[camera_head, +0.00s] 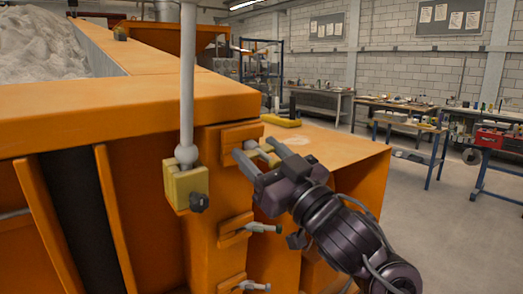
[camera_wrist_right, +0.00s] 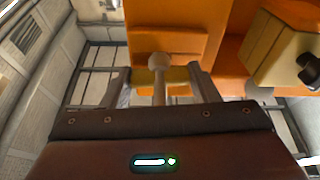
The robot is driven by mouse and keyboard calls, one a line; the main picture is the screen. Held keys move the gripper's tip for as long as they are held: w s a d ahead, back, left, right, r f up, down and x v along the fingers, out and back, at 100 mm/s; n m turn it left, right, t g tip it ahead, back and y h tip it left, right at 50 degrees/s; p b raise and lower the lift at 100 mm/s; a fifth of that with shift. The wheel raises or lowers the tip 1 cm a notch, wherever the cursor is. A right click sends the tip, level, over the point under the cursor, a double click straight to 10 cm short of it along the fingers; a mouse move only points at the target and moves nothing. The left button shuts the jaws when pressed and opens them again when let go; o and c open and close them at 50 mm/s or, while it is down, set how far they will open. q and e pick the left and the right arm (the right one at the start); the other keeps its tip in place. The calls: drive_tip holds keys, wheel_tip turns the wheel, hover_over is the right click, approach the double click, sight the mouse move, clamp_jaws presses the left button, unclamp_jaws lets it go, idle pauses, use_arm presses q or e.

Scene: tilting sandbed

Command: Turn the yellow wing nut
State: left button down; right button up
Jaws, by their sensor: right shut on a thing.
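The yellow wing nut (camera_wrist_right: 179,76) shows in the right wrist view between my right gripper's fingers (camera_wrist_right: 161,84), in front of an orange block. A pale rod with a rounded end (camera_wrist_right: 159,62) stands in front of it and hides part of it. In the head view my right gripper (camera_head: 254,151) reaches in from the right to the top orange block (camera_head: 240,134) on the sandbed's corner post. It is shut on the wing nut, which is mostly hidden by the fingers there. My left gripper is not in view.
The orange sandbed (camera_head: 130,98) fills the left. A yellow block with a dark knob (camera_head: 186,184) and a grey pole (camera_head: 187,80) stand left of the gripper. Two grey handles (camera_head: 264,228) (camera_head: 254,286) stick out below. Workbenches (camera_head: 410,117) stand behind; the floor at right is clear.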

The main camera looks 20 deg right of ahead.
idle(0.3)
drive_tip(key=o, duration=1)
